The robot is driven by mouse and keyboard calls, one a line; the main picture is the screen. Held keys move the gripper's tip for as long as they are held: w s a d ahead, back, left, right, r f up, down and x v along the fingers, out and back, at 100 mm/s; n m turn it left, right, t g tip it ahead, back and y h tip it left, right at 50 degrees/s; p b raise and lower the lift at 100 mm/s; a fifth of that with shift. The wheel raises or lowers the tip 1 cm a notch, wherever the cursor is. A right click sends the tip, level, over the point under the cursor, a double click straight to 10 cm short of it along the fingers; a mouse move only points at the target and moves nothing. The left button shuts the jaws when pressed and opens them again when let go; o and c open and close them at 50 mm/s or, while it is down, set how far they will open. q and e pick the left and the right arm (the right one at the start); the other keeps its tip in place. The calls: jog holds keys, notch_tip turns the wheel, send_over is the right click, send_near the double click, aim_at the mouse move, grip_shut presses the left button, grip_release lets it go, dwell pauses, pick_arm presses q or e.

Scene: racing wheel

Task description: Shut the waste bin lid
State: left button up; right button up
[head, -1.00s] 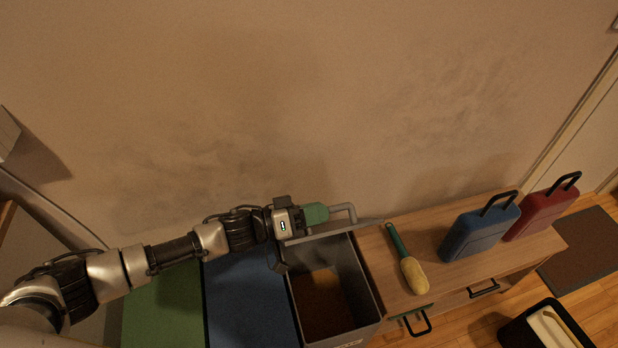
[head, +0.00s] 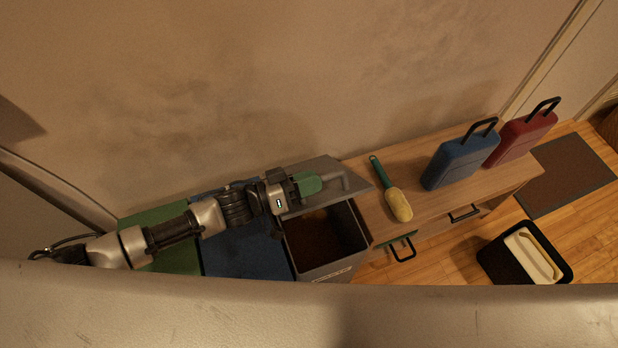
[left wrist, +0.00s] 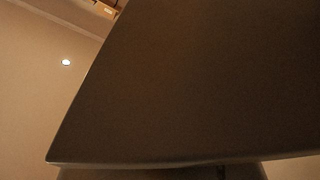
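The grey waste bin (head: 347,259) stands open in the head view, its dark inside showing. Its grey lid (head: 322,166) is raised at the bin's back, near the wall, and leans up. My left gripper (head: 338,183), with a green body, is in front of the lid and above the bin's rear rim. Its fingers overlap the lid in the picture, so I cannot tell whether they touch it or are open. In the left wrist view a dark flat panel, probably the lid (left wrist: 180,85), fills most of the picture close up. My right gripper is out of view.
A blue bin (head: 245,262) and a green bin (head: 165,215) stand left. Right is a wooden cabinet (head: 420,210) with a green-handled scoop (head: 397,203), a blue case (head: 460,160) and a red case (head: 522,137). A black container (head: 500,262) stands on the floor.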

pick_arm(q)
jog(key=o, duration=0.4)
jog(key=shift+w, duration=0.1)
jog(key=v, duration=1.1)
jog(key=shift+b, duration=0.3)
